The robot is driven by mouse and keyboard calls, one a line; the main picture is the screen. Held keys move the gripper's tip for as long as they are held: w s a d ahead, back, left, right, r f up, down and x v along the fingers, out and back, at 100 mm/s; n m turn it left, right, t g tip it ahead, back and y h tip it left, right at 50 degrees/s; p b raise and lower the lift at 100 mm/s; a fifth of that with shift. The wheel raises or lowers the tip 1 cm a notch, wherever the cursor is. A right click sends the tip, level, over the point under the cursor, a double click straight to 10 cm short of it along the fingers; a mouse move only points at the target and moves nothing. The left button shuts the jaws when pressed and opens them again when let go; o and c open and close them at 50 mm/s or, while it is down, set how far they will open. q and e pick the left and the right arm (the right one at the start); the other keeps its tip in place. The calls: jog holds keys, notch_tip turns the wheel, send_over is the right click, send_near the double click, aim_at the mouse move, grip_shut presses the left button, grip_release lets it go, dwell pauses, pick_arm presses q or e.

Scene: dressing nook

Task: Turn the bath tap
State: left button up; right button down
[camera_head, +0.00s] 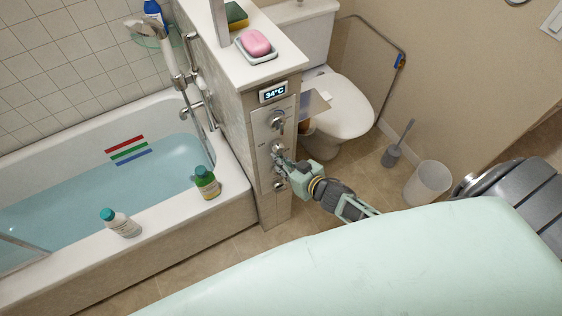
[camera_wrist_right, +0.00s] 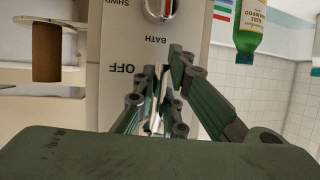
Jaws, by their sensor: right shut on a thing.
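A tall narrow control panel (camera_head: 266,150) with metal knobs stands at the end of the bath, below a display (camera_head: 274,92) reading 34°C. My right gripper (camera_head: 281,164) is at its middle to lower part. In the wrist view, the right gripper (camera_wrist_right: 162,88) is closed around a slim metal part, the bath tap lever (camera_wrist_right: 155,112), which the fingers largely hide. The panel labels OFF, BATH and SHWR are upside down there. A round knob (camera_wrist_right: 160,8) with a red mark sits at the top edge. My left gripper is not in view.
The bath (camera_head: 240,190) holds blue water. Pink soap (camera_head: 256,43) lies on the ledge. The toilet (camera_head: 345,110), a brush (camera_head: 392,157) and a white bin (camera_head: 428,183) are to the right.

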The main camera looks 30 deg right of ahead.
jog(key=shift+d, duration=0.15)
jog(key=c, duration=1.8)
grip_release()
jog(key=shift+c, duration=0.2)
jog(key=v, duration=1.2)
